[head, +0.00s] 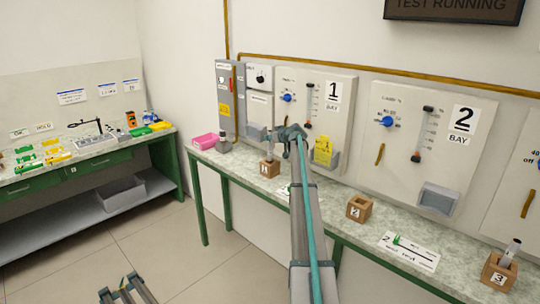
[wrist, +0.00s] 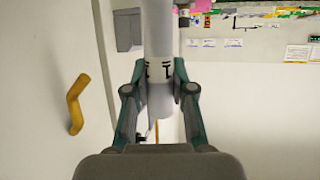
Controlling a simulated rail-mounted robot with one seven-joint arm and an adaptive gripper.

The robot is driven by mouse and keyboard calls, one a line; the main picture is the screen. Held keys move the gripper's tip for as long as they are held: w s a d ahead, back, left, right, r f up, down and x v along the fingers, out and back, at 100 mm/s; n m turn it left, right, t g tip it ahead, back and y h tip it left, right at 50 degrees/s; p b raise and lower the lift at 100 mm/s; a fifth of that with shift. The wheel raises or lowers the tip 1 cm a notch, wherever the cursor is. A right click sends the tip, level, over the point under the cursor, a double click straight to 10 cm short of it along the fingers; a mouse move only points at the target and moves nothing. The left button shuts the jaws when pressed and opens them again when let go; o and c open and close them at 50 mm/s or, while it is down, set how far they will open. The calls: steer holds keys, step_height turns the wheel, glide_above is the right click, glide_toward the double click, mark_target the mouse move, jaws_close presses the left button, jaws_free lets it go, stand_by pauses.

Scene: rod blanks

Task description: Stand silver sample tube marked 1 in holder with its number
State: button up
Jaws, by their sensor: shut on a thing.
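My gripper (head: 285,134) is shut on a pale silver tube. In the wrist view, the tube (wrist: 158,35) runs lengthwise between the fingers (wrist: 160,75), with dark "1"-like marks near the grip. In the head view, a slim pale piece, apparently this tube, shows at the gripper's left, above a small wooden holder (head: 269,169). That holder's label looks like a 1 but is too small to read surely. Whether the tube's lower end is inside the holder or just above it, I cannot tell.
Wooden holder 2 (head: 359,208) looks empty. Holder 3 (head: 499,272) has a tube leaning in it. A white card (head: 408,251) lies between them. Wall panels with knobs and trays stand close behind.

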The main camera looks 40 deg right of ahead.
mark_target(271, 150)
step_height(271, 150, down, 6)
steer(key=shift+f+p, duration=0.25)
steer(key=shift+p, duration=0.65)
steer(key=shift+f+b, duration=0.3)
steer(key=shift+b, duration=0.05)
steer(key=o, duration=0.9)
steer(key=shift+r, duration=0.1)
steer(key=shift+r+p, duration=0.15)
steer(key=shift+p, duration=0.15)
steer(key=shift+s, duration=0.3)
steer(key=b+v, duration=0.3)
steer(key=v, duration=0.8)
steer(key=shift+s+r, duration=0.15)
steer(key=shift+s, duration=0.05)
